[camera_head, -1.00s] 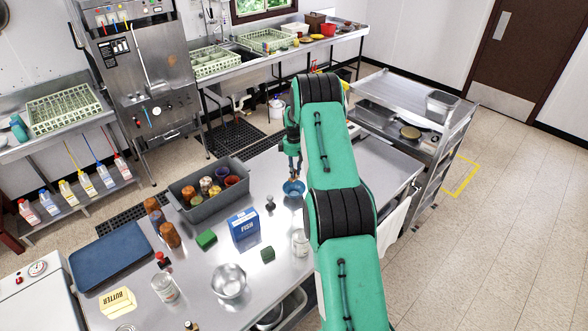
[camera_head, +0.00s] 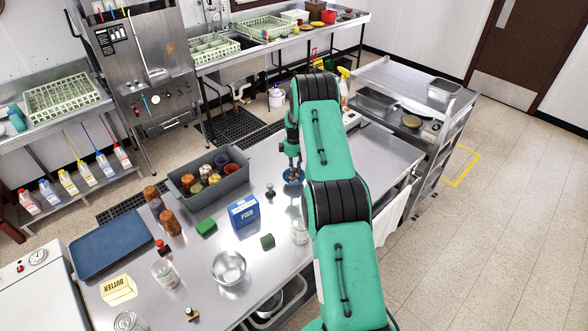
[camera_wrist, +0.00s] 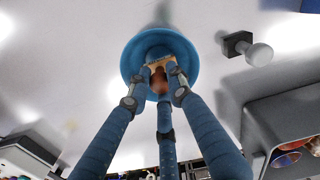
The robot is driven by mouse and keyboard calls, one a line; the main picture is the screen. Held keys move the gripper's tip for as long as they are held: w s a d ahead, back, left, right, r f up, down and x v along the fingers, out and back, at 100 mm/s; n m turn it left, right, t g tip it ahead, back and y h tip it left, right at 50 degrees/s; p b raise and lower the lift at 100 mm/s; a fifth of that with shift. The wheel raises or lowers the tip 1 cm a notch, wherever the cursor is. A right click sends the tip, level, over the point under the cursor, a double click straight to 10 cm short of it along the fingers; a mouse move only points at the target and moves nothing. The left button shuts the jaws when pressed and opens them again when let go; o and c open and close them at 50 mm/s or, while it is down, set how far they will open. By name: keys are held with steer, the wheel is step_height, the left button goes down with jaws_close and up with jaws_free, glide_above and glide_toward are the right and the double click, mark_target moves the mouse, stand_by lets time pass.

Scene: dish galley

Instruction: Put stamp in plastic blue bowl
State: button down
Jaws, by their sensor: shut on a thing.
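My gripper (camera_wrist: 160,76) has three blue fingers and is shut on a wooden stamp (camera_wrist: 159,64) with a tan base and a brown handle. The blue plastic bowl (camera_wrist: 129,70) is directly beyond the fingertips in the wrist view, and the stamp shows within its rim. I cannot tell whether the stamp touches the bowl's bottom. In the head view the bowl (camera_head: 293,181) stands on the steel table, with my gripper (camera_head: 294,169) at it; the fingers partly hide the bowl and the stamp.
A dark knobbed object (camera_head: 270,191) stands left of the bowl. A grey bin (camera_head: 205,197) with cups, a blue FISH box (camera_head: 243,212), green blocks (camera_head: 267,241) and a glass jar (camera_head: 300,233) are nearby. The table right of the bowl is mostly clear.

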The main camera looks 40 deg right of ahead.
steer(key=shift+f, duration=0.1)
steer(key=c, duration=1.5)
jaws_free()
steer(key=shift+r+p, duration=0.35)
steer(key=shift+r, duration=3.15)
steer(key=shift+a+r, duration=0.1)
steer(key=shift+r, duration=0.05)
